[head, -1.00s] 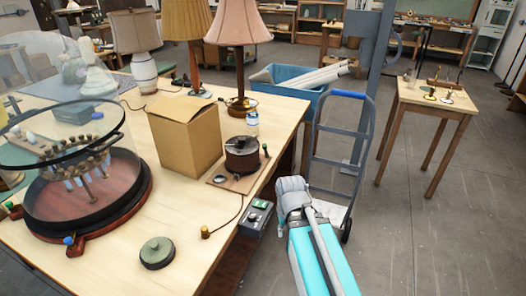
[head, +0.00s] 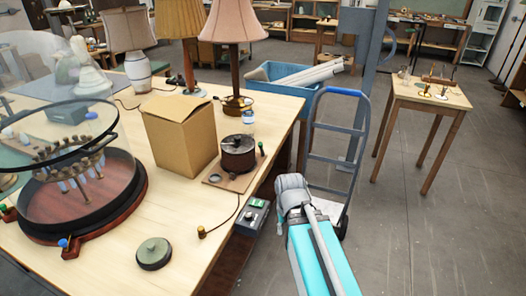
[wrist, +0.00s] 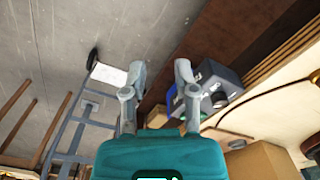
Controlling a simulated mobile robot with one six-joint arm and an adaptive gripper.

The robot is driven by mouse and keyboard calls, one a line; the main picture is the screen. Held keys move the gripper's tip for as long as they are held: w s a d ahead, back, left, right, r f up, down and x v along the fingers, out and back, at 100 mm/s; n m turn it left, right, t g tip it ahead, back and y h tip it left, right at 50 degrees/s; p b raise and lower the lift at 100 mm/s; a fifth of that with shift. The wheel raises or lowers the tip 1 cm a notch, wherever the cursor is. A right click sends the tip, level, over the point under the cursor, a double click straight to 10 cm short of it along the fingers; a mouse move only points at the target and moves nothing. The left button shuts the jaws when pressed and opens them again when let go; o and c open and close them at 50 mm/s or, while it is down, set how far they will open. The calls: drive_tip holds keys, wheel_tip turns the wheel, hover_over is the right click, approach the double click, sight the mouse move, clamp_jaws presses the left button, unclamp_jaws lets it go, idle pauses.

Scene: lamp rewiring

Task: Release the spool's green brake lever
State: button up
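The dark brown spool (head: 238,154) stands on a small flat board (head: 215,180) near the right edge of the workbench. A thin upright lever with a green tip (head: 262,147) is at the spool's right side. My gripper (wrist: 160,73) shows in the wrist view with its two fingers spread and nothing between them. It is off the bench's edge, apart from the spool and lever. In the head view my arm reaches up from the bottom, but the fingertips cannot be made out. The lever cannot be made out in the wrist view.
A cardboard box (head: 178,140) stands left of the spool, with lamps behind. A control box (head: 252,217) is on the bench's side; it also shows in the wrist view (wrist: 218,82).

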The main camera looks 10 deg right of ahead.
drive_tip(key=shift+w+d+f, duration=0.15)
drive_tip(key=shift+w, duration=0.1)
clamp_jaws()
drive_tip(key=w+d+r+n+t+h+b, duration=0.1)
drive_tip(key=w+d+n+t+b, duration=0.35)
drive_tip(key=w, duration=0.45)
drive_tip(key=w+d+r+n+t+h+b, duration=0.1)
drive_tip(key=w+d+n+t+h+b, duration=0.1)
drive_tip(key=w+d+t+b, duration=0.45)
drive_tip(key=w+d+r+n+t+h+b, duration=0.15)
drive_tip(key=w+n+t+b, duration=0.35)
drive_tip(key=w, duration=0.8)
drive_tip(key=w+a+f+n+y+b, duration=0.1)
drive_tip(key=a+f+n+y+b, duration=0.2)
drive_tip(key=n+y, duration=0.5)
drive_tip(key=a+f+n+y+b, duration=0.3)
drive_tip(key=a+n+y+b, duration=0.1)
drive_tip(key=n+y, duration=0.5)
drive_tip(key=shift+w+a+n+g+b, duration=0.25)
drive_tip(key=shift+w+n+g+b, duration=0.15)
drive_tip(key=shift+n+b, duration=0.2)
